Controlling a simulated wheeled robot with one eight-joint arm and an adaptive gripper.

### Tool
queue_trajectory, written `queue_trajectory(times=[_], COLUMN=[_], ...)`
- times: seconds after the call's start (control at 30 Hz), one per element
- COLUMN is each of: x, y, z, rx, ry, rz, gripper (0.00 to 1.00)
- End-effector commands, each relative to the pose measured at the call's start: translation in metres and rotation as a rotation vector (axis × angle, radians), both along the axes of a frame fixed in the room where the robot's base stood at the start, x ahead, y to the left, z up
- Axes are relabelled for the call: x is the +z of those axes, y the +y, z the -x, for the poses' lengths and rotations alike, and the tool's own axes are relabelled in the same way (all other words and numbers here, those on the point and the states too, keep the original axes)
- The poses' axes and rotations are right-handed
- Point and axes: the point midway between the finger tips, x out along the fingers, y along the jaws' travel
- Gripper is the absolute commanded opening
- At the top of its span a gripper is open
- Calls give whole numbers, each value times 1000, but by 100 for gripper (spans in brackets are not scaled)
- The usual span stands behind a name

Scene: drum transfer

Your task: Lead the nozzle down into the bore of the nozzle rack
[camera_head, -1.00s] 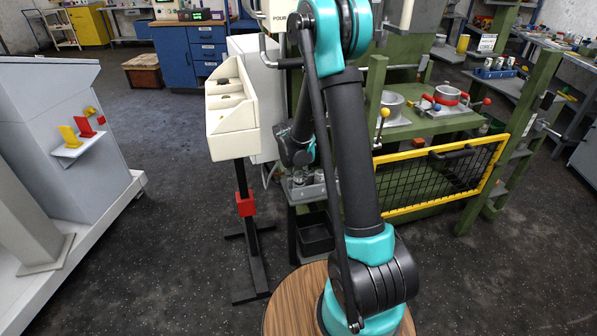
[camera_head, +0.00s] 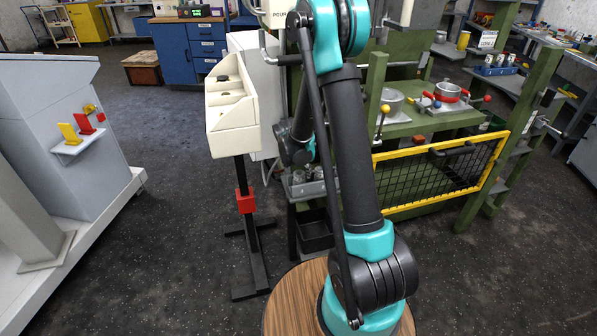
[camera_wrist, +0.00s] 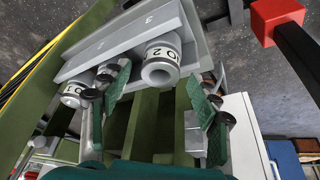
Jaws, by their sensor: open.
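My gripper (camera_wrist: 159,88) is open in the wrist view, with a green-padded finger on each side. A pale grey hollow nozzle (camera_wrist: 161,66) with a white, black-marked band shows between and beyond the fingertips. I see no finger clearly touching it. It stands at the grey nozzle rack (camera_wrist: 105,47), whose plate carries stamped numbers; its lower end and the bore are hidden. A second banded nozzle (camera_wrist: 75,92) is at the left, partly behind the left finger. In the head view the rack (camera_head: 301,190) is small and partly behind my arm, and my fingertips cannot be made out.
A cream bin box (camera_head: 232,110) on a black stand with a red collar (camera_head: 245,202) is left of the rack. A green frame with a yellow-edged mesh gate (camera_head: 440,178) is to the right. Dark open floor (camera_head: 150,230) lies at the left.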

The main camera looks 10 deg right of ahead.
Motion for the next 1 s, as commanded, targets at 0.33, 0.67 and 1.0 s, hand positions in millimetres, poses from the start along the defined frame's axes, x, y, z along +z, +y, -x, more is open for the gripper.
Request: queue_trajectory(times=[0.33,0.67,1.0], x=[15,64,104], y=[4,15,24], z=[5,23,36], rx=[1,2,0], ry=[0,0,0], rz=[0,1,0], gripper=[62,62,62])
